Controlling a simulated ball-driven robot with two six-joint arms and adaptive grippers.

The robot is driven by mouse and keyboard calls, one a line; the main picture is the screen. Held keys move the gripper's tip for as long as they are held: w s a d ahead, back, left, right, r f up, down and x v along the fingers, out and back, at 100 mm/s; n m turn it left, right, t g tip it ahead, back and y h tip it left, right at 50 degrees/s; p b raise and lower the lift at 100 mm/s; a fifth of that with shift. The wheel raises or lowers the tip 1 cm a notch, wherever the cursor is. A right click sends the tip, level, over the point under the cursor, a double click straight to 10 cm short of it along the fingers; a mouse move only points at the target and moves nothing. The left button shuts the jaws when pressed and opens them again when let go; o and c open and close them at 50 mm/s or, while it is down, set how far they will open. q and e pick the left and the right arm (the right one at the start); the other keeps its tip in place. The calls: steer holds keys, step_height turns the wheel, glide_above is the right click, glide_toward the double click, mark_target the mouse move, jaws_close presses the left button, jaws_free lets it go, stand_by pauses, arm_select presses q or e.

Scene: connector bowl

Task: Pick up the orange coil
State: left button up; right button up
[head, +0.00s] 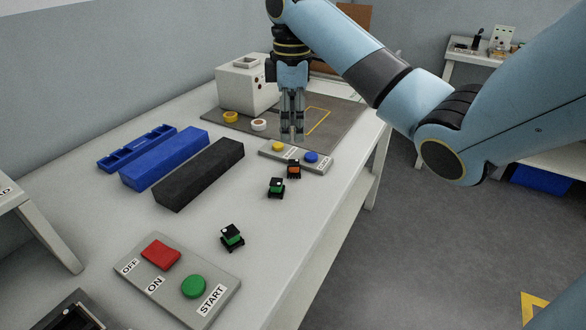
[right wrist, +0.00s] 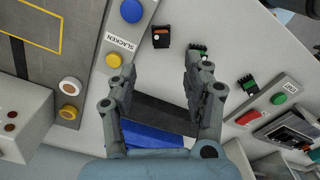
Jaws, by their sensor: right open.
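The orange coil (head: 293,168) is a small black-based part with an orange body, standing on the table just in front of the panel with yellow and blue buttons. It also shows in the right wrist view (right wrist: 161,37), near the top middle, beyond the fingertips. My right gripper (head: 292,135) points down above the table, to the back of the coil in the head view. In the right wrist view its two fingers (right wrist: 160,68) are spread apart with nothing between them. My left gripper is not in view.
Two green coils (head: 276,187) (head: 232,237) stand nearby. The yellow and blue button panel (head: 325,163) lies beside the orange coil. Blue and black blocks (head: 200,173) lie left. A red and green button panel (head: 215,270) is in front; a white box machine (head: 245,88) stands behind.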

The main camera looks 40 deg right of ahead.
mark_target(290, 162)
steer(key=f, duration=0.9)
steer(key=shift+w+a, duration=0.1)
steer(key=shift+a, duration=0.15)
steer(key=c, duration=1)
